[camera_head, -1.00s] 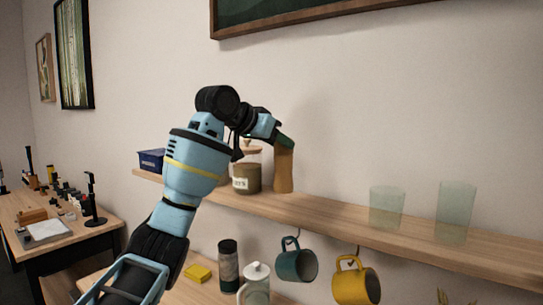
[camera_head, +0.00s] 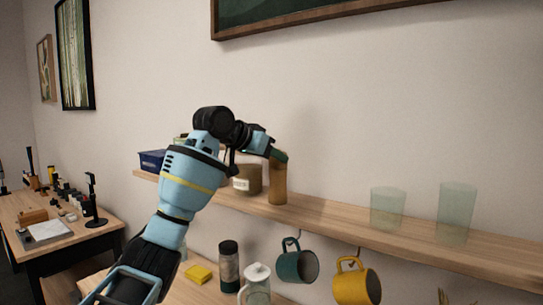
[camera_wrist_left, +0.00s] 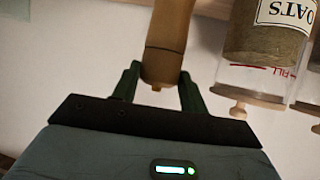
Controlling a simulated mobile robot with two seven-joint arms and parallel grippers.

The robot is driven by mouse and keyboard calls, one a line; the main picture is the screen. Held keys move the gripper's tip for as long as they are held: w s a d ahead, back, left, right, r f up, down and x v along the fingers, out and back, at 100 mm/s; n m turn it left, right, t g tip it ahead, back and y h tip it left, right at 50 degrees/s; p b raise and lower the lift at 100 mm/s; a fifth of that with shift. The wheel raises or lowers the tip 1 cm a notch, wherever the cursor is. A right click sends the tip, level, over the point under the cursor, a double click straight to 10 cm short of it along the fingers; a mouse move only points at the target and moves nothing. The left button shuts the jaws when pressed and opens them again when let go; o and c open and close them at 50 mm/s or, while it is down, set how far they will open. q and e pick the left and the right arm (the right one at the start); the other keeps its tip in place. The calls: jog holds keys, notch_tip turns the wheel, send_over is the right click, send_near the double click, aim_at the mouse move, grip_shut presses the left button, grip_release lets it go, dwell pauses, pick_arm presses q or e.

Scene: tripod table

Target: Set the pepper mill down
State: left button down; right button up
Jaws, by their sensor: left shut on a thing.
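The pepper mill (camera_head: 278,184) is a tall brown wooden body at the wall shelf (camera_head: 325,217). My left gripper (camera_head: 279,155) is shut on its upper end, and the mill is upright. Its lower end appears over the shelf top near the front edge; I cannot tell whether it touches. In the left wrist view the mill (camera_wrist_left: 168,40) sits between the two green fingers of the left gripper (camera_wrist_left: 158,88). My right gripper is in neither view.
An oats jar (camera_head: 248,180) stands left of the mill, with a blue box (camera_head: 151,160) farther left. Two glass tumblers (camera_head: 387,208) (camera_head: 456,212) stand to the right, with bare shelf between. A teal mug (camera_head: 297,265) and yellow mug (camera_head: 357,285) hang below.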

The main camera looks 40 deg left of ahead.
pick_arm(q)
jog(key=shift+f, duration=0.1)
jog(key=c, duration=0.8)
grip_release()
jog(key=shift+o, duration=0.2)
jog(key=d+v, duration=0.1)
jog(key=v, duration=1.1)
jog(key=shift+a, duration=0.5)
